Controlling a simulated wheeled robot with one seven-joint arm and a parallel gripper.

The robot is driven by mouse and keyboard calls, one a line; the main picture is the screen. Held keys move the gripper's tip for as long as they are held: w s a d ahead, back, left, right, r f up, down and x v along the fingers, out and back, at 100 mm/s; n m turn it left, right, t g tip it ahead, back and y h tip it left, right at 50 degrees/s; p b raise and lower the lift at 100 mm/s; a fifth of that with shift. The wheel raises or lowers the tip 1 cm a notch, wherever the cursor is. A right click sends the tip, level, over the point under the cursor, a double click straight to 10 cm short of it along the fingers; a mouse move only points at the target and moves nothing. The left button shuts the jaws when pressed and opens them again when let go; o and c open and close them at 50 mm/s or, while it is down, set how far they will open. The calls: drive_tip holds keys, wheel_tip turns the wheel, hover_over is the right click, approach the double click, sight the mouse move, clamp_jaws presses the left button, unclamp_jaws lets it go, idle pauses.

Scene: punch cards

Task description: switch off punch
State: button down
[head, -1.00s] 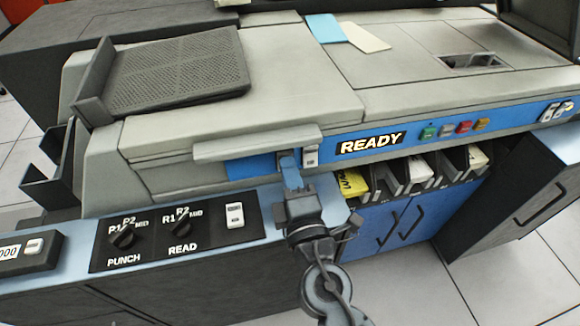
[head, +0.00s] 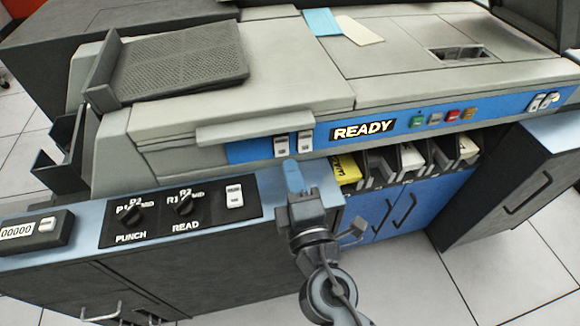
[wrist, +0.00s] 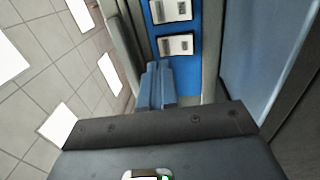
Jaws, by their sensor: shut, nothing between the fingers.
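My gripper (head: 291,178) is shut and empty, with its blue fingers pointing up at the machine's blue front strip. In the head view the fingertips are just below a left white rocker switch (head: 281,146) and a right white rocker switch (head: 305,141), beside the lit READY sign (head: 363,131). The wrist view shows two white switches, one nearer (wrist: 175,46) and one farther (wrist: 170,11), ahead of my closed fingers (wrist: 157,85). A gap shows between the fingertips and the nearer switch. Their small labels are unreadable. A knob marked PUNCH (head: 133,216) is on the lower black panel.
A knob marked READ (head: 184,205) and another white switch (head: 234,194) are on the black panel. A counter (head: 28,231) stands left of it. Coloured buttons (head: 451,115) are right of the sign. Card slots (head: 380,165) lie below. A grey lip (head: 262,124) overhangs the left strip.

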drive_tip(key=r+v, duration=0.2)
drive_tip(key=v, duration=0.6)
drive_tip(key=shift+b, duration=0.45)
drive_tip(key=shift+s, duration=0.1)
drive_tip(key=s+d+f+m+g+h+p, duration=0.1)
drive_tip(key=s+d+f+m+g, duration=0.3)
drive_tip(key=s+d+m, duration=0.6)
drive_tip(key=s+d+r+m+h, duration=0.1)
drive_tip(key=s+d+r+m, duration=0.1)
drive_tip(key=s, duration=0.4)
drive_tip(key=s+d+r+m+h+p, duration=0.1)
drive_tip(key=s+d+r+m, duration=0.2)
drive_tip(key=s+d+m, duration=0.2)
drive_tip(key=s+d+r+m+h, duration=0.2)
drive_tip(key=s+d+r+m, duration=0.1)
drive_tip(key=s, duration=0.4)
drive_tip(key=shift+s+d+m+t, duration=0.2)
drive_tip(key=shift+s+m+t, duration=0.1)
drive_tip(key=shift+m, duration=0.3)
